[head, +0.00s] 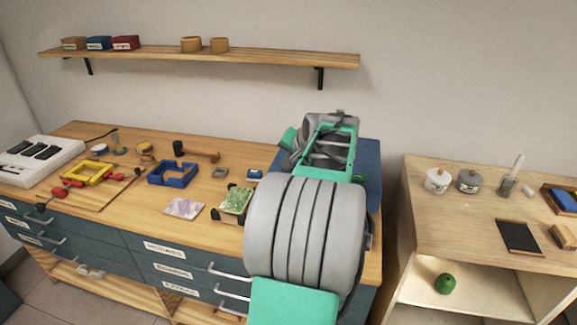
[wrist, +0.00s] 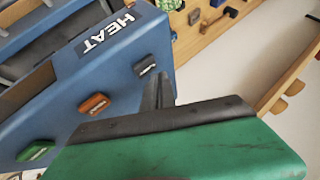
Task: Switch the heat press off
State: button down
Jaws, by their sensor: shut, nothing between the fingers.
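The heat press (wrist: 60,82) is a blue box with a white HEAT label, filling the left of the wrist view. Its face carries a green switch (wrist: 36,150), an orange switch (wrist: 94,103) and a dark grey switch (wrist: 144,65), each with a small marking I cannot read. My gripper (wrist: 158,92) is shut and empty, its tips beside the press face near the grey and orange switches. I cannot tell whether it touches. In the head view my arm covers most of the blue press (head: 371,165), and the fingertips are hidden.
A shelf (head: 270,58) hangs above. A side table (head: 440,215) stands right, across a gap.

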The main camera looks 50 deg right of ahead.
notch_tip(320, 180, up, 6)
jog(key=p, duration=0.4)
jog(key=w+a+f+n+g+y, duration=0.1)
jog(key=w+a+n+y, duration=0.2)
jog(key=a, duration=1)
jog(key=w+a+f+n, duration=0.1)
jog(key=w+a+n, duration=0.25)
jog(key=a, duration=0.95)
jog(key=s+a+f+n+g+y, duration=0.1)
jog(key=s+a+n, duration=0.3)
jog(key=a, duration=0.6)
jog(key=s+a+f+n+g, duration=0.1)
jog(key=s+a+f+n, duration=0.3)
jog(key=a, duration=0.6)
jog(key=s, duration=0.2)
jog(key=shift+s+a+f+y, duration=0.15)
jog(key=shift+s+y, duration=0.25)
